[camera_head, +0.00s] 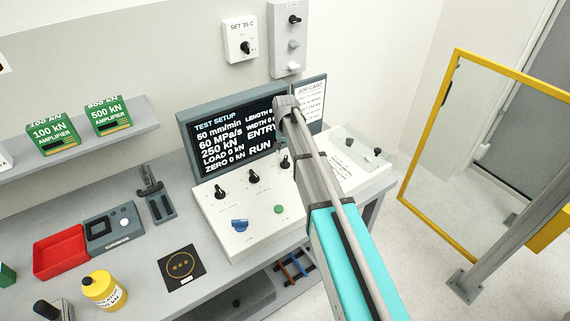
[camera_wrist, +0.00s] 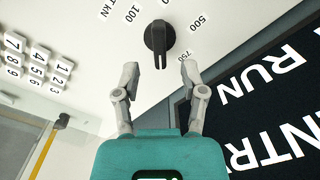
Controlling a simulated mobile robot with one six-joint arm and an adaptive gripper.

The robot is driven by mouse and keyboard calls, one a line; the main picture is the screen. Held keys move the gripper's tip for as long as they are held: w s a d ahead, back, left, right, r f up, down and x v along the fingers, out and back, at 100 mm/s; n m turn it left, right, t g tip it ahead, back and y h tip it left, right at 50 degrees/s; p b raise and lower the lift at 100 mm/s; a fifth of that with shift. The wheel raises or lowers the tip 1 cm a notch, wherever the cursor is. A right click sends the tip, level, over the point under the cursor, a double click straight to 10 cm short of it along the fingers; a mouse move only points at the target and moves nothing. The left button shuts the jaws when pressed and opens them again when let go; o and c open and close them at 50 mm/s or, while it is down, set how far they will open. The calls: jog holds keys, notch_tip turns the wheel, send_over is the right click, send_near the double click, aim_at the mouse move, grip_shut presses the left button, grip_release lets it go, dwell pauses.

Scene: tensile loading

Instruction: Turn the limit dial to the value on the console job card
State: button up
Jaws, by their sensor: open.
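The limit dial, a black knob (camera_wrist: 158,40) on the white console, has kN marks around it, with 100, 500 and 750 legible in the wrist view. Its bar points down in that view, toward the gap between my fingers; I cannot tell which mark it indicates. My gripper (camera_wrist: 160,69) is open, with one finger on each side of the bar's end, apparently not touching it. In the head view, the dial (camera_head: 284,162) is beside my arm. The job card (camera_head: 309,103) stands right of the screen, partly behind my arm; its values are too small to read.
The console screen (camera_head: 221,144) stands close behind the dials and shows 250 kN. A keypad (camera_wrist: 36,62) lies left in the wrist view.

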aim_at(285, 158)
jog(key=shift+f+b, duration=1.95)
jog(key=shift+f, duration=0.25)
jog(key=shift+c, duration=0.2)
grip_shut()
